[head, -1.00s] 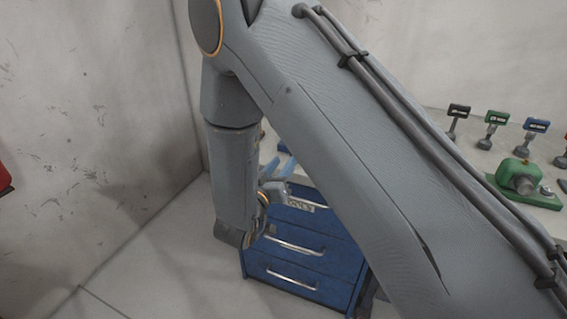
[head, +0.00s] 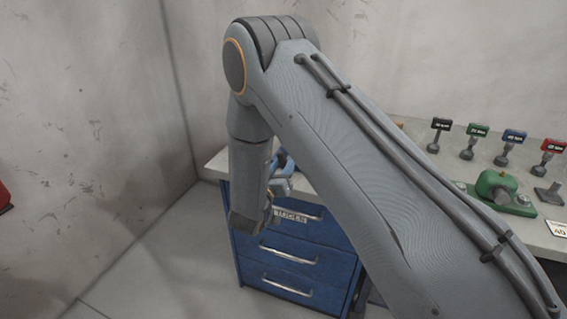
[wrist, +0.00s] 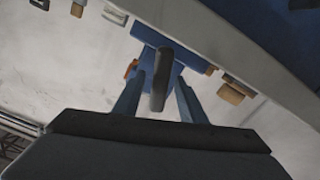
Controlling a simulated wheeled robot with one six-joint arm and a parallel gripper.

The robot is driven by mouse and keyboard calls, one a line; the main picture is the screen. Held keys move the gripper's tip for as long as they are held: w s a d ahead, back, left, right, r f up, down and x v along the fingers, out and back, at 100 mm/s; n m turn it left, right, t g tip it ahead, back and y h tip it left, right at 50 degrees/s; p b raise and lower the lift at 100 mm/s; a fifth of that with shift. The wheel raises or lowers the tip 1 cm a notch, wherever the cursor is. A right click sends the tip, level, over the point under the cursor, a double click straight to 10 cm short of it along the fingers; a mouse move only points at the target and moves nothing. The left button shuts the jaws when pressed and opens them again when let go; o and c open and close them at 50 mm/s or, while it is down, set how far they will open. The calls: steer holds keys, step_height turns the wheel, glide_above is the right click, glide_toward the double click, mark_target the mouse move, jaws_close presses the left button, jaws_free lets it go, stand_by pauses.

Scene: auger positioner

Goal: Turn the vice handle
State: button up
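In the wrist view, a blue vice (wrist: 172,43) is fixed at the bench edge. Its grey bar-shaped handle (wrist: 161,75) points toward the camera. My gripper (wrist: 159,85) has its two blue fingers apart, one on each side of the handle in the picture, with a visible gap on both sides. I cannot tell how deep the handle sits between them. In the head view, my forearm hides most of the vice; a bit of blue (head: 284,160) shows beside it at the bench edge. My gripper there is mostly hidden too.
A blue drawer cabinet (head: 292,262) stands under the light workbench (head: 420,163). On the bench are a green device (head: 497,187) and several small stands with coloured tags (head: 478,131). Walls stand behind and at the left. Floor left of the cabinet is clear.

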jaws_close()
stand_by(0.4)
steer(key=m+b, duration=0.3)
steer(key=m, duration=0.3)
steer(key=shift+d+f+m, duration=0.1)
steer(key=shift+d+m, duration=0.05)
steer(key=shift+m, duration=0.15)
steer(key=m+b, duration=0.3)
steer(key=m, duration=0.1)
steer(key=shift+d+m+b, duration=0.15)
steer(key=shift+m+b, duration=0.65)
steer(key=shift+m, duration=0.8)
